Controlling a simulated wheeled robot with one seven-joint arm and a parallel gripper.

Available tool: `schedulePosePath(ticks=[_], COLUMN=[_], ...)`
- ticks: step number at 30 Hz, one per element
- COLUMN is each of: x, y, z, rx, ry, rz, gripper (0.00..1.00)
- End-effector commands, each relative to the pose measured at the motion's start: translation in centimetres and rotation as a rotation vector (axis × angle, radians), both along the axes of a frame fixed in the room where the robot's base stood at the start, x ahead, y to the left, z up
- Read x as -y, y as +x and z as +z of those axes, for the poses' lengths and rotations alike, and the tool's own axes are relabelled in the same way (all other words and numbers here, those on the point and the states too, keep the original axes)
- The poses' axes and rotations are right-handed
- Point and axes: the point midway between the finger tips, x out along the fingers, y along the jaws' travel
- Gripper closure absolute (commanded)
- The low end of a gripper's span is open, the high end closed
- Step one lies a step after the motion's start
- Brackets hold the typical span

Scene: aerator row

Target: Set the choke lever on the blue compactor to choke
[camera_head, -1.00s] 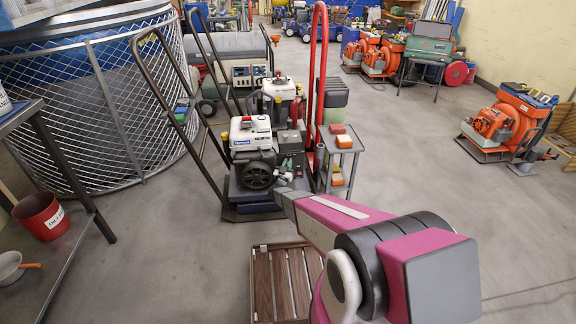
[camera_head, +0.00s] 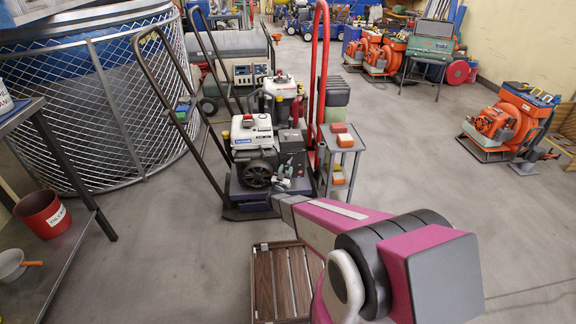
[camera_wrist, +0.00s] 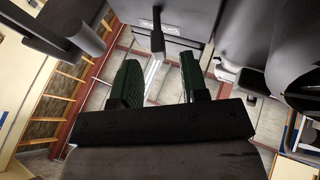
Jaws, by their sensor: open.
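The compactor (camera_head: 252,132) stands mid-floor in the head view, with a white-tanked engine over a blue base (camera_head: 248,201) and a dark tubular handle. My gripper (camera_head: 291,169) is small there, at the right side of the engine. In the wrist view my gripper (camera_wrist: 158,76) is open, its two green-padded fingers apart with nothing between the pads. A short black lever (camera_wrist: 157,36) sticks out from a dark grey labelled housing (camera_wrist: 182,25) just beyond the fingertips, roughly in line with the gap. It looks like the choke lever; its setting cannot be read.
A grey cart (camera_head: 343,150) with red and orange blocks stands close to the compactor's right, beside a red hand-truck frame (camera_head: 325,65). A slatted wooden crate (camera_head: 264,285) lies below my arm. In the wrist view dark engine parts (camera_wrist: 300,55) crowd the right.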

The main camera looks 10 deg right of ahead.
Motion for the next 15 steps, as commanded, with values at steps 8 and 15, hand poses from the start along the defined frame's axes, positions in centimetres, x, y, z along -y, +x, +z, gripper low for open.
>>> schedulePosePath(ticks=[8,15], x=[-2.0,-2.6], y=[-3.9,-5.1], z=[-1.7,-2.3], rx=[0.000,0.000], ry=[-0.001,0.000], rz=[0.002,0.000], gripper=[0.60,0.60])
